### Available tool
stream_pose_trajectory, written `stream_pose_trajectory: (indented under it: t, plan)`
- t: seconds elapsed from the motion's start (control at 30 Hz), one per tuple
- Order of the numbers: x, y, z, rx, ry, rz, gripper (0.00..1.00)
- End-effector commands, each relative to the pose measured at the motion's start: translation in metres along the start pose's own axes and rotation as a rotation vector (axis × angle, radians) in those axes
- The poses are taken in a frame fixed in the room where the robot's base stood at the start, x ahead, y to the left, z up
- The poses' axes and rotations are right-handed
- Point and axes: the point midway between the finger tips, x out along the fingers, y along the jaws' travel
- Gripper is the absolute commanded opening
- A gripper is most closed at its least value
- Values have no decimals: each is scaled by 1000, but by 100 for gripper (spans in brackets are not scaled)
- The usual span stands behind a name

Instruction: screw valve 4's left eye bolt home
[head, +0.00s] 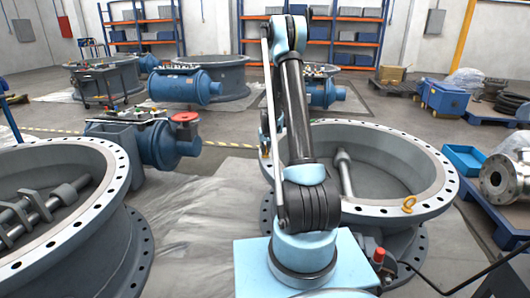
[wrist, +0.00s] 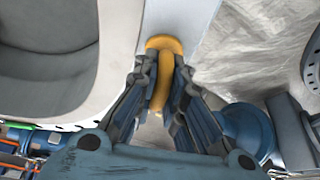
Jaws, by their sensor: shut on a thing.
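A yellow eye bolt (wrist: 165,60) stands between the two fingers of my gripper (wrist: 163,82) in the wrist view. Its ring shows nearly edge-on. My gripper is shut on the ring. The bolt's rounded collar lies against the pale flange in this view; whether any gap is left under it I cannot tell. The large valve (head: 437,205) with a pale drilled flange stands behind and to the right of my arm. A second yellow eye bolt (head: 408,204) stands upright on its right flange.
Another large valve body (head: 100,215) stands at the left. A blue actuator (head: 160,145) with a red cap lies behind it. Blue trays, a pallet (head: 500,215) and a metal fitting (head: 505,178) are at the right. Pale sheeting (head: 195,240) covers the floor between the valves.

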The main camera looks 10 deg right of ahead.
Motion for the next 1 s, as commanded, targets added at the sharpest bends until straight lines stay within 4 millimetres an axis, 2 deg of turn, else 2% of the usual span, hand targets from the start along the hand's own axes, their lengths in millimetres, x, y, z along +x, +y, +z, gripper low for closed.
stream_pose_trajectory:
  t: [0.43,0.47,0.5,0.53,0.57,1.0]
  plan:
    - [0,0,0,56,1,24,0]
    - [0,0,0,56,1,24,13]
    - [0,0,0,56,1,23,22]
    - [0,0,0,55,1,23,29]
    - [0,0,0,55,1,23,31]
    - [-5,0,0,54,1,23,31]
